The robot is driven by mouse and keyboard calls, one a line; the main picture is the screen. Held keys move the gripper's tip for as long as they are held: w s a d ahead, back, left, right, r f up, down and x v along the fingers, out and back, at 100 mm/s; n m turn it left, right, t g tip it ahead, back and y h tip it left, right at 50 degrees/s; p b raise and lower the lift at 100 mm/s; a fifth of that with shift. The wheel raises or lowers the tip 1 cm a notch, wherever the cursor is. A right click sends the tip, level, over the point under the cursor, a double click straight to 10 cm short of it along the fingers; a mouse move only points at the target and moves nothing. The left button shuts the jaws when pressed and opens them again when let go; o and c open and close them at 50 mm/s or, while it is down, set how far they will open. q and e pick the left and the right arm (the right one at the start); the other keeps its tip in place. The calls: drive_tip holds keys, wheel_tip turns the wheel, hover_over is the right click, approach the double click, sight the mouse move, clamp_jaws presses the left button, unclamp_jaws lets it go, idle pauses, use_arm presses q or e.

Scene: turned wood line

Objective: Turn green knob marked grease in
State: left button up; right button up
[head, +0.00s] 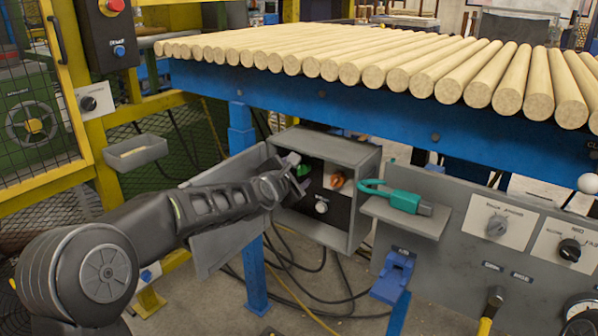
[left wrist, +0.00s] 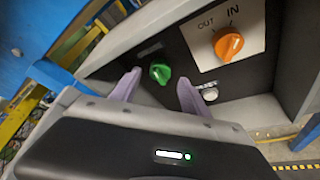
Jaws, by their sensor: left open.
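The green knob (head: 303,170) is on the dark panel inside an open grey box (head: 366,168) under the blue table. My left gripper (head: 288,172) reaches into the box at the knob and partly covers it. In the left wrist view, the green knob (left wrist: 159,72) shows between the two spread fingertips of the open left gripper (left wrist: 157,84). I cannot tell whether either finger touches it. The small label by the knob is too blurred to read. My right gripper is not in view.
An orange knob (left wrist: 229,46) on a plate marked OUT and IN sits beside the green one, with a small white knob (left wrist: 210,95) below. The box's door (head: 222,243) hangs open at left. A green padlock (head: 404,200) lies on a shelf at right. Wooden rods (head: 400,60) lie above.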

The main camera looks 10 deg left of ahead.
sight(302, 168)
use_arm(q)
drive_tip(key=shift+x, duration=1.2)
clamp_jaws()
